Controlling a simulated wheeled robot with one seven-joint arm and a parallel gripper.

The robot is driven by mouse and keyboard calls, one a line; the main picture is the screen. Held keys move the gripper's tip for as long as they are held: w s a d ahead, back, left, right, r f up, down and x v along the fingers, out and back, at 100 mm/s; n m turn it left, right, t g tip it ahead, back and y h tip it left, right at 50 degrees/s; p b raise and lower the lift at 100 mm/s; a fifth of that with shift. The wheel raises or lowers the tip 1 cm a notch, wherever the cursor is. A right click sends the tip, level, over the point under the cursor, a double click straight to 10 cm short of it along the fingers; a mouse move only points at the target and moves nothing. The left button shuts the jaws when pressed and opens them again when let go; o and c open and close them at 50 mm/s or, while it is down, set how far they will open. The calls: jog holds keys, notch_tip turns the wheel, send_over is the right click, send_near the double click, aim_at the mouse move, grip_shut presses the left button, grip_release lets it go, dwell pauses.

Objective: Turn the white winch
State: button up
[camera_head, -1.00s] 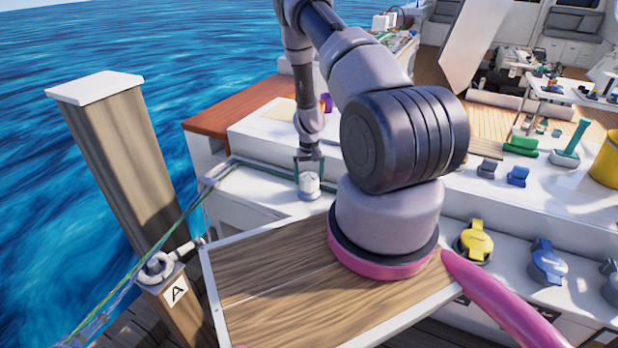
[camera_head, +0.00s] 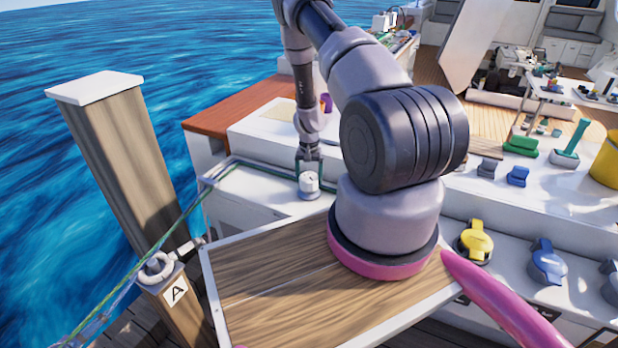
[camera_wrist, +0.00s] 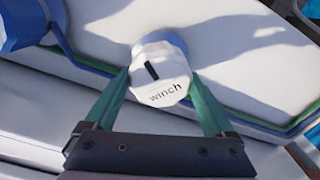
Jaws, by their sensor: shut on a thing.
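The white winch (camera_head: 309,187) is a small white drum on the white boat ledge, left of my arm's base in the head view. In the wrist view the winch (camera_wrist: 160,78) shows its faceted top with a black slot mark and the word "winch". My gripper (camera_head: 309,178) reaches down over it from above. In the wrist view my gripper's green fingers (camera_wrist: 160,100) stand on the left and right sides of the winch, shut on it. The winch stays seated on the ledge.
Green and blue rope (camera_head: 160,228) runs along the ledge to the mooring post (camera_head: 125,150). A blue fitting (camera_wrist: 20,22) is near the winch. Yellow (camera_head: 474,241) and blue (camera_head: 546,262) knobs sit to the right.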

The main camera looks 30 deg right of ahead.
aim_at(309, 176)
jog(key=shift+m, duration=2.1)
jog(key=o, duration=1.1)
notch_tip(309, 176, up, 11)
jog(key=shift+f, duration=0.1)
